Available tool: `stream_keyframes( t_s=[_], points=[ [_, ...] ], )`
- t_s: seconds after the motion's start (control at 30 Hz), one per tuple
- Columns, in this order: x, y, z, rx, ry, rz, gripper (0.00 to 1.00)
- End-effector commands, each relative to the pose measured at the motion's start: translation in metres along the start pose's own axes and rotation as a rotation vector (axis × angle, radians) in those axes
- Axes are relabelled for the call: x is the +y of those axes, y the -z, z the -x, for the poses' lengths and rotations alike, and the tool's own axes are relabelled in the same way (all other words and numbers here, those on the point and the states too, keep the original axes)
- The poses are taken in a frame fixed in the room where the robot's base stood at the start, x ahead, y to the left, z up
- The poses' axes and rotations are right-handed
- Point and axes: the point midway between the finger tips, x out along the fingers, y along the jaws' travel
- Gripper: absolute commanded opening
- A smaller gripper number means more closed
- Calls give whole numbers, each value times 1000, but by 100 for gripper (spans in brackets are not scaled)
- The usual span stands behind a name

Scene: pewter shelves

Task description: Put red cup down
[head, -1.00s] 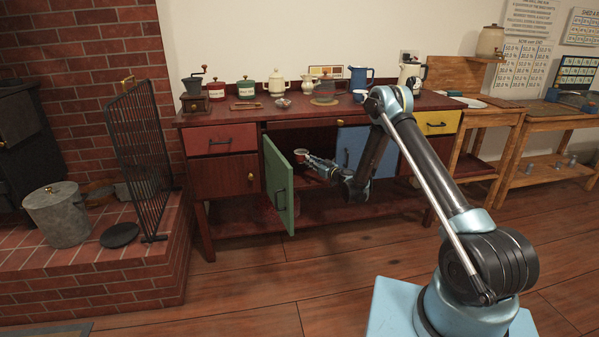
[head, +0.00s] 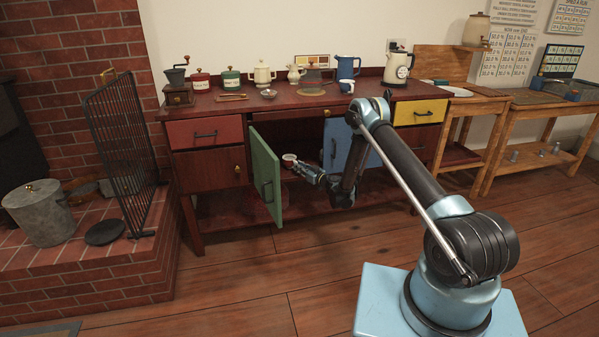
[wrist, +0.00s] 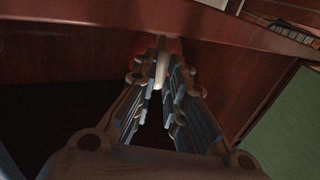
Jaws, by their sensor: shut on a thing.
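The red cup (head: 289,160) is small in the head view, with a pale rim, at the open cabinet bay between the green door and the blue door. My gripper (head: 297,167) reaches in from the right and meets the cup. In the wrist view, my gripper's fingers (wrist: 160,88) close on a pale upright part, likely the handle, with the cup's red body (wrist: 150,46) just beyond. The fingers hide much of the cup. I cannot tell whether its base touches the shelf. The green door (head: 265,178) stands open left of the cup; it also shows in the wrist view (wrist: 290,125).
The dark red cabinet's top (head: 240,105) holds canisters, jugs, a grinder (head: 177,85) and a kettle (head: 397,66). The blue door (head: 345,150) is right of the bay. A black fire screen (head: 125,150) stands left. The floor in front of the cabinet is clear.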

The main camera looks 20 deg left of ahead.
Motion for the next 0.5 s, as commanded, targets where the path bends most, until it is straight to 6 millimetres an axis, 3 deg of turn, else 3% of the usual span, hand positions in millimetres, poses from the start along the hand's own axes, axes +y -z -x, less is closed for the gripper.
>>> stream_keyframes(
  t_s=[0.1,0.4,0.43,0.5],
  points=[
    [0,-10,0,0,0,0,0],
    [0,-11,0,0,0,0,0],
    [0,-11,0,0,0,0,19],
    [0,-10,0,0,0,0,32]
  ],
)
